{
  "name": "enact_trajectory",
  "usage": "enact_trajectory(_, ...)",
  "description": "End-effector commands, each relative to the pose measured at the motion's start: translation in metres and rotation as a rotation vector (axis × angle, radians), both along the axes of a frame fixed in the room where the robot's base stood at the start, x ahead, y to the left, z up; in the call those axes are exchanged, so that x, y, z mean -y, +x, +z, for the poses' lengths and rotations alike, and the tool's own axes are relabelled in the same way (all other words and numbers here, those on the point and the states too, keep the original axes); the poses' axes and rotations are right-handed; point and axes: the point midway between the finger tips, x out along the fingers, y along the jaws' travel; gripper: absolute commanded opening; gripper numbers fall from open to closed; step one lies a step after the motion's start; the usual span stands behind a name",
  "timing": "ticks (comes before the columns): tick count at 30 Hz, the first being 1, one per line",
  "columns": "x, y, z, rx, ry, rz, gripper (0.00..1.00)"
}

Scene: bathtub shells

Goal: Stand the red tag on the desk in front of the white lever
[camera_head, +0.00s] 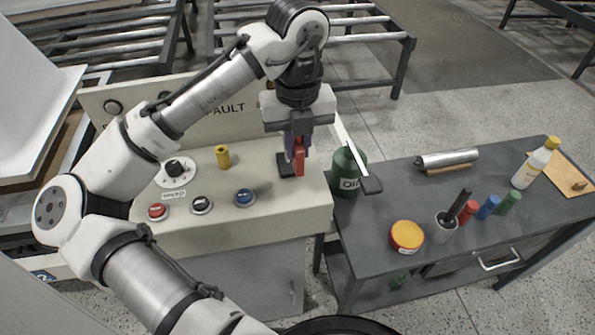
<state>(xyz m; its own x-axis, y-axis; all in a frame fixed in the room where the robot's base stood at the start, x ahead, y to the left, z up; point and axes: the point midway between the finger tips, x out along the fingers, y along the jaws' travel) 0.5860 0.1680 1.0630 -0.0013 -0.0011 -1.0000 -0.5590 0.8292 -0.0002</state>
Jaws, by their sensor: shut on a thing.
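The red tag (300,158) is upright between the fingers of my gripper (298,146), which is shut on it. The tag is over the right part of the cream desk (275,207); its lower end is at or just above the surface, I cannot tell which. The white lever (350,146) slants down to the right of my gripper and ends in a dark grip (372,185) out past the desk's right edge. Its upper end is hidden behind my gripper.
The desk carries a yellow cylinder (222,157), a dial (175,170), and red (157,211), black (202,205) and blue (245,198) buttons. A green oil container (346,172) stands behind the lever. The dark bench (390,205) at right holds a yellow-lidded tin (407,236) and several bottles.

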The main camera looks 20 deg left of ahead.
Motion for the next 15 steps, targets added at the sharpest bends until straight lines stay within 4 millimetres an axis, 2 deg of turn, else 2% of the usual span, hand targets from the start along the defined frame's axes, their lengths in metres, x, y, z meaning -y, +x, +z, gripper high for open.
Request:
enact_trajectory(3,-0.001,-0.001,-0.024,-0.001,0.002,0.001,0.00)
enact_trajectory(11,0.000,0.000,-0.049,-0.001,0.000,0.001,0.00)
enact_trajectory(15,-0.001,0.000,-0.070,-0.001,0.001,0.002,0.00)
